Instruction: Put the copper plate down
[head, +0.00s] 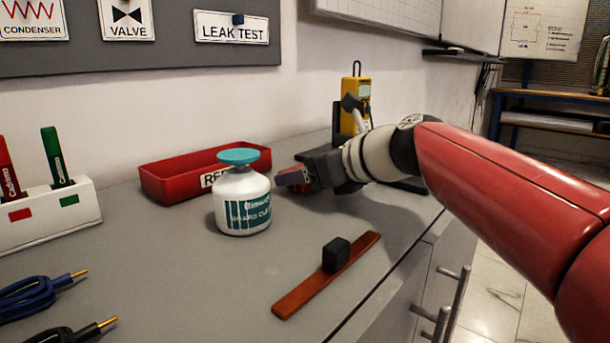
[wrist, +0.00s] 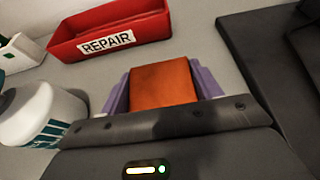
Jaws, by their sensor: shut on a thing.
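The copper plate (wrist: 163,84) is orange-brown and sits between the two purple fingers of my gripper (wrist: 162,88) in the wrist view. My gripper is shut on it. In the head view my gripper (head: 294,179) is over the grey worktop, right of the white bottle and in front of the red tray's right end. The plate is small and partly hidden by the fingers there. I cannot tell whether its underside touches the worktop.
A white bottle with a teal cap (head: 240,200) stands close left of my gripper. Behind is a red REPAIR tray (head: 165,182). A reddish-brown strip with a black block (head: 300,296) lies near the front edge. A yellow meter (head: 352,112) stands behind my wrist.

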